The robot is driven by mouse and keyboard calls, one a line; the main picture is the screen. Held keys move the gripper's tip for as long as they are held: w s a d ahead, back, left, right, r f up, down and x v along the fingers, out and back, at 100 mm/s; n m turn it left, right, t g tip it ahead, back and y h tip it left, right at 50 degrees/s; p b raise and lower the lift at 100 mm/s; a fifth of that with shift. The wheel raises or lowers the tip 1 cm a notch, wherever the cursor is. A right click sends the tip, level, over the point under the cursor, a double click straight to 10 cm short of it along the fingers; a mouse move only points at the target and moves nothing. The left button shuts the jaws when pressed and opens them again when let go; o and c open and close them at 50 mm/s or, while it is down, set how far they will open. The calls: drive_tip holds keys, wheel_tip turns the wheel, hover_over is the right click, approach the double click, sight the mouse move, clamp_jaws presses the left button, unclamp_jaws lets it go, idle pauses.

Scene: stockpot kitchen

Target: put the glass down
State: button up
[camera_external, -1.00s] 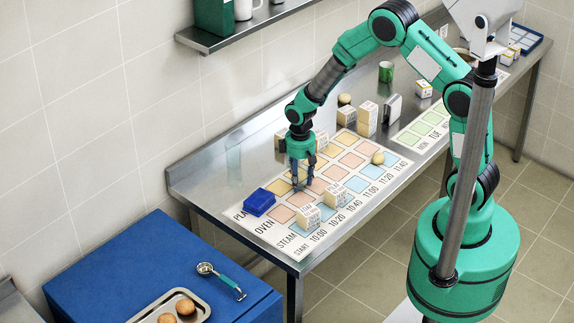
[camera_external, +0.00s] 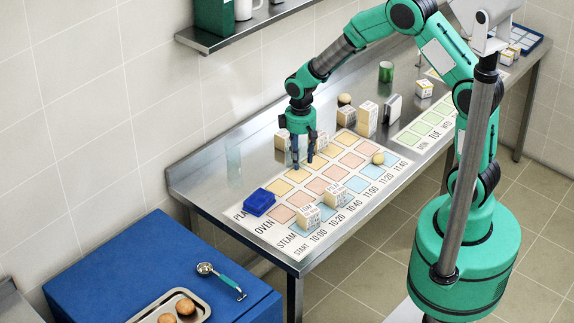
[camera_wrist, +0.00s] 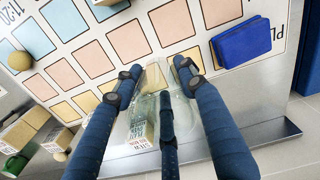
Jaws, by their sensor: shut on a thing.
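A clear glass (camera_wrist: 153,82) shows faintly between the dark fingers in the wrist view. My gripper (camera_wrist: 158,72) is shut on it, with fingers on either side and one finger in front. In the external view my gripper (camera_external: 303,163) points down over the rear rows of the printed board (camera_external: 268,238), near the yellow squares. The glass is too faint to make out there. I cannot tell whether its base touches the board.
More blocks (camera_external: 366,118) stand behind the board. Several squares are bare.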

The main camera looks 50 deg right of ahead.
drive_tip(key=shift+a, duration=0.15)
idle(0.7)
drive_tip(key=w+a+n, duration=0.1)
drive_tip(key=a, duration=0.3)
drive_tip(key=w+a+n, duration=0.1)
drive_tip(key=a, duration=0.3)
drive_tip(key=w+a+n, duration=0.1)
drive_tip(key=a+n, duration=0.1)
drive_tip(key=a, duration=0.1)
drive_tip(key=shift+w+a+f, duration=0.3)
drive_tip(key=shift+w+a, duration=0.05)
drive_tip(key=shift+a, duration=0.05)
drive_tip(key=s+a+f+n, duration=0.15)
drive_tip(key=a+n, duration=0.35)
drive_tip(key=a, duration=1)
drive_tip(key=a+f+n, duration=0.2)
drive_tip(key=a+n, duration=0.2)
drive_tip(key=a, duration=1)
drive_tip(key=s+a+f+n, duration=0.1)
drive_tip(key=s+a+n, duration=0.1)
drive_tip(key=a, duration=0.3)
drive_tip(key=s+a+f+n, duration=0.1)
drive_tip(key=s+a, duration=0.2)
drive_tip(key=a, duration=0.3)
drive_tip(key=s+a+f+n+p, duration=0.1)
drive_tip(key=s+a+n, duration=0.1)
drive_tip(key=a, duration=0.3)
drive_tip(key=shift+s+a+f+n, duration=0.15)
drive_tip(key=shift+s+n, duration=0.1)
drive_tip(key=shift+n, duration=0.05)
